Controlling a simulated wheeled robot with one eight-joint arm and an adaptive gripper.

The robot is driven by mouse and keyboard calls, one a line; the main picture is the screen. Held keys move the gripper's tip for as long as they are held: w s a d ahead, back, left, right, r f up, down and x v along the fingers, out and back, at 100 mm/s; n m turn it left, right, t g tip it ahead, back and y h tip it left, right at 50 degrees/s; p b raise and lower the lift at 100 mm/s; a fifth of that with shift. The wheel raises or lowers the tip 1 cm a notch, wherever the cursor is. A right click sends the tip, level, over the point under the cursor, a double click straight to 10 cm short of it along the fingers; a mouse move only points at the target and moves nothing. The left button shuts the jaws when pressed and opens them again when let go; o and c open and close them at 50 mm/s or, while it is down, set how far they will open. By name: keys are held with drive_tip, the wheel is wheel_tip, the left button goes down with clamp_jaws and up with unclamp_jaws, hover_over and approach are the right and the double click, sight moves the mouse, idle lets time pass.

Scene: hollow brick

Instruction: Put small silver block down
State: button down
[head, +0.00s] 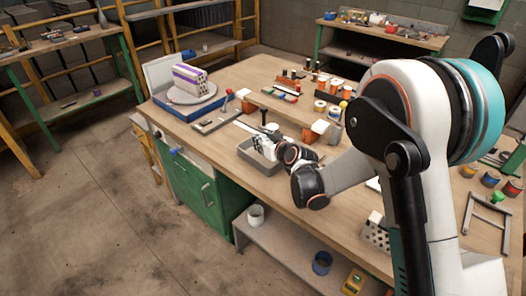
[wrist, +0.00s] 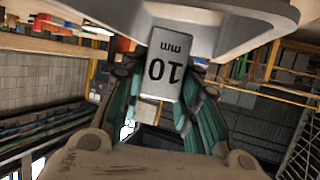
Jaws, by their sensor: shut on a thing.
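The small silver block (wrist: 165,65) shows in the wrist view, marked "10 mm" upside down. My gripper (wrist: 165,95) is shut on it, with the green-lined fingers on both sides of the block. In the head view my gripper (head: 262,142) is at the front edge of the workbench, over or beside a shallow grey tray (head: 257,165). I cannot make out the block in the head view. In the wrist view a pale grey surface (wrist: 240,22) lies close to the block's far end; I cannot tell whether they touch.
Behind my gripper stand a wooden rack (head: 262,99) and orange-and-white pieces (head: 316,132). A perforated brick (head: 376,230) stands at the bench's front right. Bare wood (head: 240,75) shows at the back left.

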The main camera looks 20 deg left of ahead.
wheel_tip(320, 180, down, 4)
drive_tip(key=shift+r+b, duration=0.1)
drive_tip(key=shift+b, duration=0.6)
drive_tip(key=c, duration=1.5)
unclamp_jaws()
drive_tip(key=shift+s+d+r, duration=0.1)
drive_tip(key=shift+d+r, duration=0.05)
drive_tip(key=p+v, duration=0.4)
drive_tip(key=v, duration=0.7)
drive_tip(key=shift+s+d+r, duration=0.2)
drive_tip(key=shift+s, duration=0.05)
